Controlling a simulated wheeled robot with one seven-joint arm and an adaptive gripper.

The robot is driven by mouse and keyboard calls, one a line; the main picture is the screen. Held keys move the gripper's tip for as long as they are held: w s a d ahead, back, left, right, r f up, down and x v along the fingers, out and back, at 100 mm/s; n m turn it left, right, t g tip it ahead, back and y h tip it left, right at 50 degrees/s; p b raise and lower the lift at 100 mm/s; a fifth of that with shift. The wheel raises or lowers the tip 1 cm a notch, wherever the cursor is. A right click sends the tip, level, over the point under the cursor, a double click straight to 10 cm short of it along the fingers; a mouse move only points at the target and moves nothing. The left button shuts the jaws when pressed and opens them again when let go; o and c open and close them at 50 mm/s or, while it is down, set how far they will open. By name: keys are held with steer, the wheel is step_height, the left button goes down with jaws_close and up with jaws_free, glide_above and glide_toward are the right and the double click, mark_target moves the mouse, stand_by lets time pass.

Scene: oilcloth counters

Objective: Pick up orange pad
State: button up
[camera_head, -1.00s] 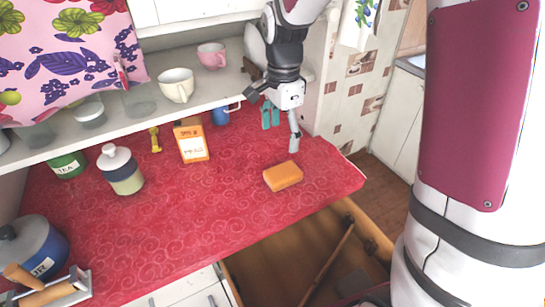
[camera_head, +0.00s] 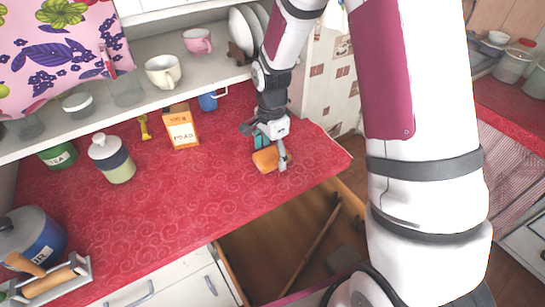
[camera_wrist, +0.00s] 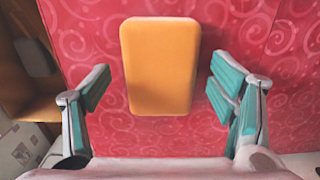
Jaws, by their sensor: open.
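The orange pad (camera_head: 265,160) lies on the red patterned counter near its right end. My gripper (camera_head: 270,152) is right over it in the head view and partly covers it. In the wrist view the orange pad (camera_wrist: 160,66) lies flat, its long side running away from me, between the two teal fingertips. My gripper (camera_wrist: 160,88) is open, with a gap of red cloth on each side of the pad. I see no finger touching it.
An orange carton (camera_head: 181,128), a yellow object (camera_head: 144,127) and a blue mug (camera_head: 209,101) stand behind to the left. A lidded jar (camera_head: 113,160) is farther left. An open drawer (camera_head: 290,245) lies below the counter's front edge.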

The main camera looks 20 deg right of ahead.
steer(key=shift+f, duration=0.4)
steer(key=c, duration=1)
steer(key=shift+c, duration=0.3)
